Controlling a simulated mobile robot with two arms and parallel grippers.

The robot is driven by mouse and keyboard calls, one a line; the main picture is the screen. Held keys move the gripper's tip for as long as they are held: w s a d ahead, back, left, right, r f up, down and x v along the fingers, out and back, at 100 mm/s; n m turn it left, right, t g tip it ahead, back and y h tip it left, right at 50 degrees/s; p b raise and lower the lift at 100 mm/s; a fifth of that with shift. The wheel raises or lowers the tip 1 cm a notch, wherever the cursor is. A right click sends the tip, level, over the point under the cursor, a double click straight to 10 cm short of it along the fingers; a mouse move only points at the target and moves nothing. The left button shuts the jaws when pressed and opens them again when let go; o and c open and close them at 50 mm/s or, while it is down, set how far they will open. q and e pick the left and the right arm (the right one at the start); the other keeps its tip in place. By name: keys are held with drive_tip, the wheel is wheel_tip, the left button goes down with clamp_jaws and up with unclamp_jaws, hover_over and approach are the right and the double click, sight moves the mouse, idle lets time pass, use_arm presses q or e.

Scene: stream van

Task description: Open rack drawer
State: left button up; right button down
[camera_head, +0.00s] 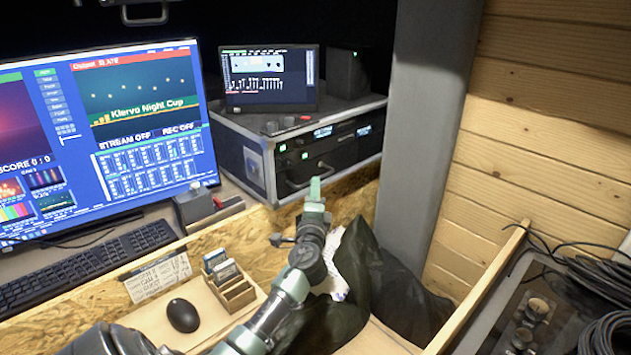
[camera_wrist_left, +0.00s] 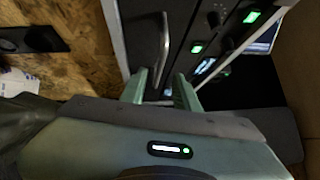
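The black equipment rack (camera_head: 262,165) stands on the desk at the back. Its lowest front panel is the rack drawer (camera_head: 345,160), which looks closed, with a curved metal handle (camera_head: 296,184). My left gripper (camera_head: 315,190) is in front of the drawer, at the right part of the handle. In the left wrist view the handle (camera_wrist_left: 164,45) runs up the drawer front (camera_wrist_left: 142,35). The fingers of my left gripper (camera_wrist_left: 161,84) are apart there, with the handle's lower end seen between them. I cannot tell whether they touch it. My right gripper is not in view.
A large monitor (camera_head: 140,95) and a keyboard (camera_head: 90,265) are at the left. A mouse (camera_head: 183,315) and a wooden card holder (camera_head: 232,288) are on the front desk. A grey pillar (camera_head: 425,120) stands right of the rack. A dark bag (camera_head: 365,270) is below the arm.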

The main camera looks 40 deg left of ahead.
use_arm(q)
drive_tip(key=x, duration=0.5)
drive_tip(key=shift+w+a+f, duration=0.1)
drive_tip(key=shift+w+a, duration=0.05)
drive_tip(key=shift+w, duration=0.05)
clamp_jaws()
drive_tip(key=shift+f, duration=0.1)
idle(1.1)
